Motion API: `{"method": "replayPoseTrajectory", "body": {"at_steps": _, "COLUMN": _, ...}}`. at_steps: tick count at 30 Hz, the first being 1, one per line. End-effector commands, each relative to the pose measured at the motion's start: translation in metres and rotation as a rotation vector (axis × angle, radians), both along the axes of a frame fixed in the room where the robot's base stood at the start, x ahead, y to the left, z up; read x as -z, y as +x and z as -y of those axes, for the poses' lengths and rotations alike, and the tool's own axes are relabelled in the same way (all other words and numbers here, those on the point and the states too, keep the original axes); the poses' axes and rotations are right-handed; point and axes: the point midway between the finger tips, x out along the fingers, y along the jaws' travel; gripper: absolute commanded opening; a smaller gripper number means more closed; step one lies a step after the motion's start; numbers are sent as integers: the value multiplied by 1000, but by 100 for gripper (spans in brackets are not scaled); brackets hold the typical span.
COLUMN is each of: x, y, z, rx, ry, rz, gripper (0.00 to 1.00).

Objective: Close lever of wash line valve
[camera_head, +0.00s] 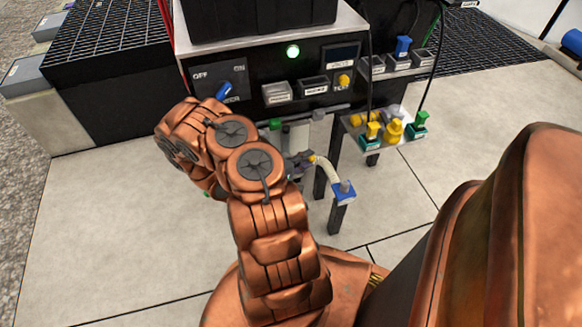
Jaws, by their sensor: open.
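Several small valves show in the head view, but I cannot read which label marks the wash line. A blue-handled piece (344,188) stands on a post at the end of a pale hose (326,170). A green handle (275,124) shows under the panel, beside a pale cylinder (299,136) partly hidden by my arm. On a small shelf at right are a yellow handle (373,130), a bulky yellow fitting (393,129) and a green handle (420,119). My arm bends in front of the bench's left part.
A black panel (243,107) carries a blue OFF/ON switch (223,90), a lit green lamp (293,51) and a yellow TEST control (344,80). A black crate (262,14) stands on top. A dark grated platform (110,30) is at left. Pale floor (90,230) is clear at left.

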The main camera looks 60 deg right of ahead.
Motion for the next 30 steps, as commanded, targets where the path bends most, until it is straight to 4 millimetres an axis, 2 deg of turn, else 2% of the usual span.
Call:
{"method": "replayPoseTrajectory", "body": {"at_steps": 21, "x": -12, "y": 38, "z": -78, "rx": -3, "ry": -1, "rz": 0, "gripper": 40}}
{"method": "replayPoseTrajectory", "body": {"at_steps": 30, "x": -15, "y": 46, "z": -97, "rx": 0, "ry": -1, "rz": 0, "gripper": 40}}
